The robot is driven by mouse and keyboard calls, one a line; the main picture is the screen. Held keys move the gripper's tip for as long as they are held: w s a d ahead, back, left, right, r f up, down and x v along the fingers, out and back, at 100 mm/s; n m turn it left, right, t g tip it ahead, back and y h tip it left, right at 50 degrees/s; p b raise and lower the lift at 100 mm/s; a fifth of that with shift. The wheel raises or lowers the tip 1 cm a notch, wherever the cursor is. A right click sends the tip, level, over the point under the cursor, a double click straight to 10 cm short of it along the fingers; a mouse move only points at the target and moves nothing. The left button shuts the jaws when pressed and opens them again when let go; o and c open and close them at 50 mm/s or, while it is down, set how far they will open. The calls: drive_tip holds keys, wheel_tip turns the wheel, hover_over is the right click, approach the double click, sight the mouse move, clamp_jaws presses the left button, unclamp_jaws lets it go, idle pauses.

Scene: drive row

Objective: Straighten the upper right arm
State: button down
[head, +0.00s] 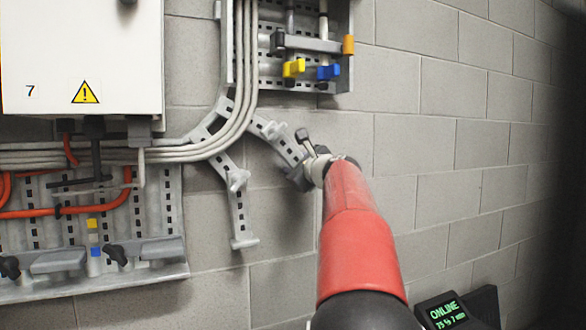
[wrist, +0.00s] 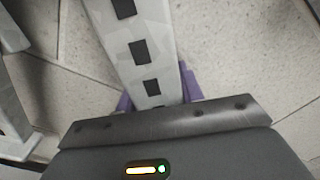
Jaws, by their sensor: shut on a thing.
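The upper right arm (head: 283,142) is a grey perforated metal strip that slopes down to the right from the curved cable tray. My gripper (head: 303,174) is at its lower outer end, partly hidden by my own red arm. In the wrist view, the grey slotted strip (wrist: 143,50) runs between the purple fingertips of my gripper (wrist: 157,98), which are shut on it. The strip's end is hidden behind the gripper body.
A second perforated arm (head: 239,208) hangs down just to the left. Grey cables (head: 236,110) curve along the tray. A white cabinet (head: 80,55) is at upper left, and a rack with yellow and blue clips (head: 335,85) is above. The block wall (head: 450,150) at right is clear.

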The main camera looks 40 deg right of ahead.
drive_tip(key=r+n, duration=0.1)
drive_tip(key=d+r+n, duration=0.1)
drive_tip(key=d+r+n+p, duration=0.1)
drive_tip(key=n, duration=0.1)
drive_tip(key=shift+s+d+r, duration=0.1)
drive_tip(key=shift+s, duration=0.2)
drive_tip(key=c, duration=0.9)
unclamp_jaws()
drive_tip(key=b+v, duration=0.2)
drive_tip(key=v, duration=0.5)
drive_tip(key=shift+s, duration=0.4)
